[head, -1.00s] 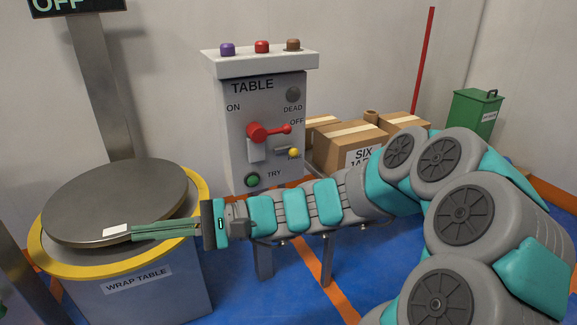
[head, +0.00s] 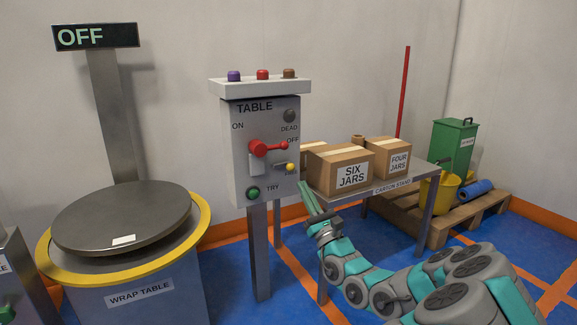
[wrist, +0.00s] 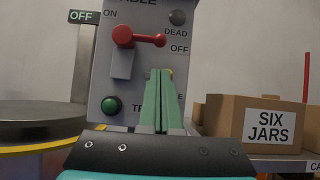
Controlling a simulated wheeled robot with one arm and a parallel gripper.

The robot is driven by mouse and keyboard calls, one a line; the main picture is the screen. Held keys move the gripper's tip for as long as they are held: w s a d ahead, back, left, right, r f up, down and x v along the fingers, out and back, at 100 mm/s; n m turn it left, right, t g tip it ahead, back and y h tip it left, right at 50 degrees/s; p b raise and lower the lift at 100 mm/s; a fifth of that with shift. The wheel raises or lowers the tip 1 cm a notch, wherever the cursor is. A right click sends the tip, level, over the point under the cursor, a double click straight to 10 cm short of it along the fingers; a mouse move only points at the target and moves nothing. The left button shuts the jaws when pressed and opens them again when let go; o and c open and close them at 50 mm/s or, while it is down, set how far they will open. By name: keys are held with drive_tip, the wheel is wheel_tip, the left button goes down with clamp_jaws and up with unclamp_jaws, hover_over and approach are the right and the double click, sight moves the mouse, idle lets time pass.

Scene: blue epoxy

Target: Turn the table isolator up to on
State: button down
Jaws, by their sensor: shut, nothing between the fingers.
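The table isolator is a grey box (head: 240,160) on a post, marked TABLE, ON, OFF, DEAD and TRY. Its red handle (head: 267,147) points right, toward the OFF mark; it also shows in the wrist view (wrist: 138,37). A small lever with a yellow knob (head: 290,167) sits below the handle, and a green button (head: 253,192) is near the TRY mark. My gripper (head: 304,186) is shut and empty, just right of the box's lower edge in the head view.
An OFF sign (head: 95,37) stands above the round wrap table (head: 120,215) at left. A carton stand (head: 410,182) with cartons, including SIX JARS (head: 340,170), is close on the right. Purple, red and brown knobs top the box's white shelf (head: 260,88).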

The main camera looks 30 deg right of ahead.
sight(270, 146)
drive_tip(key=x, duration=1)
drive_tip(key=shift+a, duration=0.1)
drive_tip(key=shift+r+y, duration=0.1)
drive_tip(key=shift+y, duration=0.2)
